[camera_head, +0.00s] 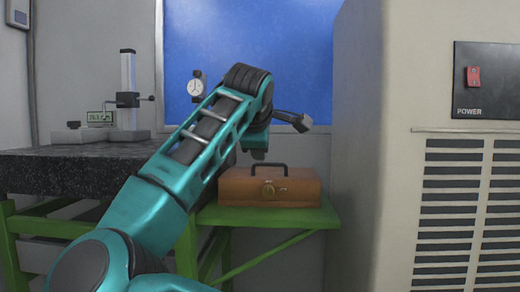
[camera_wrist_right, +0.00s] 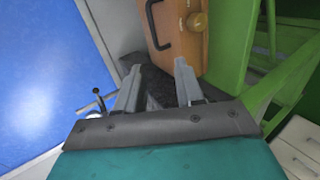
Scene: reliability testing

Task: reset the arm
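A teal and dark grey arm of mine comes into the head view from the lower left, so I take it as my left. It rises to a bent joint in front of the blue panel.
The box rests on a green stand (camera_head: 310,216). A dark granite table (camera_head: 60,172) at left carries a gauge stand (camera_head: 128,80) and a dial gauge (camera_head: 196,87). A large beige machine (camera_head: 365,130) with a red power switch (camera_head: 473,76) fills the right.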

